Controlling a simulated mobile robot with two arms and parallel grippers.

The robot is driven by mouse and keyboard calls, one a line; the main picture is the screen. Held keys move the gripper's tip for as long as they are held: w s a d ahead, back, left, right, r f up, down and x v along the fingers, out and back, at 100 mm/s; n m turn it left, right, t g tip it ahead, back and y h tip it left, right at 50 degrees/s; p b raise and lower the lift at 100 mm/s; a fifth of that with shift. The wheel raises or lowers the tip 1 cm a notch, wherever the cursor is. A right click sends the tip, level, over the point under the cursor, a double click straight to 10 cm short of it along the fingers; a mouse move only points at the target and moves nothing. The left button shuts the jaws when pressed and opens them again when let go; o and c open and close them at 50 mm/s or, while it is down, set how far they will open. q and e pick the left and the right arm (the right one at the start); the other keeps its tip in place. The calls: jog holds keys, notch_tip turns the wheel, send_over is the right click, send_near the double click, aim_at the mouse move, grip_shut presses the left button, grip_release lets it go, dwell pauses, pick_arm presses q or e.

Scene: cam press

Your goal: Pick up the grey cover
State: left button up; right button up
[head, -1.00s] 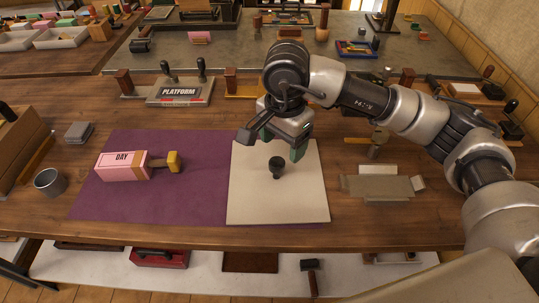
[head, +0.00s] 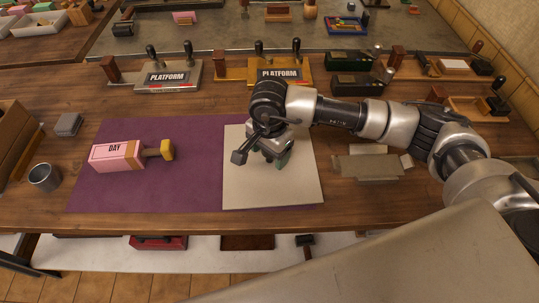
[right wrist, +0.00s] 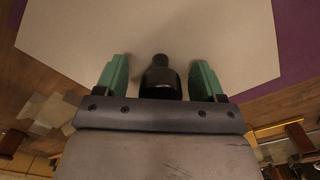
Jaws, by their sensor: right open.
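A pale grey flat panel (head: 295,188), which looks like the grey cover, lies on the bench, its left side against the purple mat. It also fills much of the right wrist view (right wrist: 150,28). A black knob (right wrist: 160,78) stands on it; whether it is fixed to the panel I cannot tell. My right gripper (head: 268,160) is low over the panel, its green fingers open. In the right wrist view the knob sits between the two fingers (right wrist: 160,72), with a gap on both sides. In the head view my gripper hides the knob. My left gripper is out of view.
A pink DAY block (head: 115,156) with a yellow-ended handle lies on the purple mat (head: 150,198). A metal cup (head: 44,177) and small grey box (head: 68,124) stand left. A grey-beige flat piece (head: 372,163) lies right of the panel. Two PLATFORM stands (head: 168,77) are behind.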

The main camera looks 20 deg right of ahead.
jog(key=shift+f, duration=0.2)
jog(key=c, duration=1.1)
jog(key=shift+r, duration=0.1)
